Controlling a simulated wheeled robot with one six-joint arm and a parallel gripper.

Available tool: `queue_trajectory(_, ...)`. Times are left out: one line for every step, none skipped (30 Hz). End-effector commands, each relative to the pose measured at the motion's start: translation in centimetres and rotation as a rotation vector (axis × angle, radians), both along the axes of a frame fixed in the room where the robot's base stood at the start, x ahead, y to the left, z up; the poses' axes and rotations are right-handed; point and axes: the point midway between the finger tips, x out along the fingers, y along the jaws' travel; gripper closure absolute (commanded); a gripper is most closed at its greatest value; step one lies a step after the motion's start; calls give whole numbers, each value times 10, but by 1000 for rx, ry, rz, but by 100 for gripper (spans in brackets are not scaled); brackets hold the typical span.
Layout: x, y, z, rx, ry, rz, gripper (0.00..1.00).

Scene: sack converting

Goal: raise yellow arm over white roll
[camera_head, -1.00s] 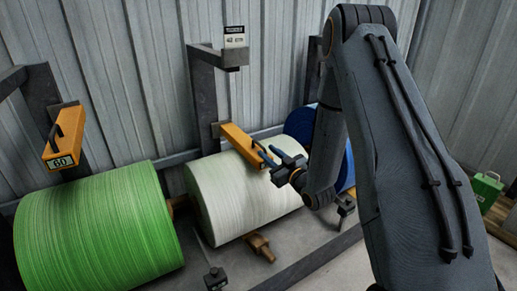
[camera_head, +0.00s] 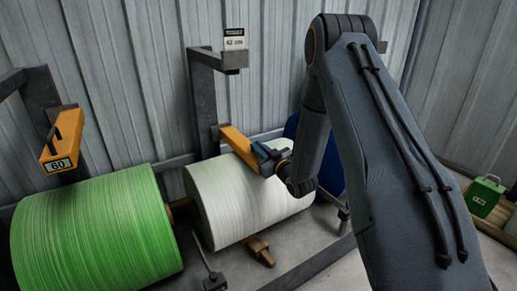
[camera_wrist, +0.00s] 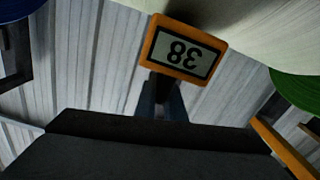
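The white roll (camera_head: 245,205) lies on its spindle in the middle of the head view. The yellow arm (camera_head: 236,143) slants from its dark post down to the roll's upper side. In the wrist view its end plate (camera_wrist: 183,49) reads 38, upside down, close to the pale roll surface (camera_wrist: 262,28). My gripper (camera_head: 266,154) is at the lower end of the yellow arm. In the wrist view my gripper's two fingers (camera_wrist: 163,100) stand either side of a dark handle (camera_wrist: 166,82) below the plate. Whether they press on it is not clear.
A green roll (camera_head: 92,235) with a yellow arm marked 60 (camera_head: 62,142) stands at left. A blue roll (camera_head: 331,165) is partly hidden behind my arm. A green box (camera_head: 485,194) stands at right.

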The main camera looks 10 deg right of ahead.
Motion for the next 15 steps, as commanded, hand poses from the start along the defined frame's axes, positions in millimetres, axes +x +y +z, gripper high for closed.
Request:
queue_trajectory(0,0,0,0,0,1,100)
queue_trajectory(0,0,0,0,0,1,100)
queue_trajectory(0,0,0,0,0,1,100)
queue_trajectory(0,0,0,0,0,1,100)
queue_trajectory(0,0,0,0,0,1,100)
queue_trajectory(0,0,0,0,0,1,100)
queue_trajectory(0,0,0,0,0,1,100)
queue_trajectory(0,0,0,0,0,1,100)
queue_trajectory(0,0,1,0,0,1,100)
queue_trajectory(0,0,2,0,0,1,100)
queue_trajectory(0,0,3,0,0,1,100)
queue_trajectory(-1,0,6,0,-1,1,100)
queue_trajectory(-1,0,9,-1,-1,1,100)
queue_trajectory(-1,0,13,0,-2,1,100)
queue_trajectory(-1,0,19,0,-2,1,100)
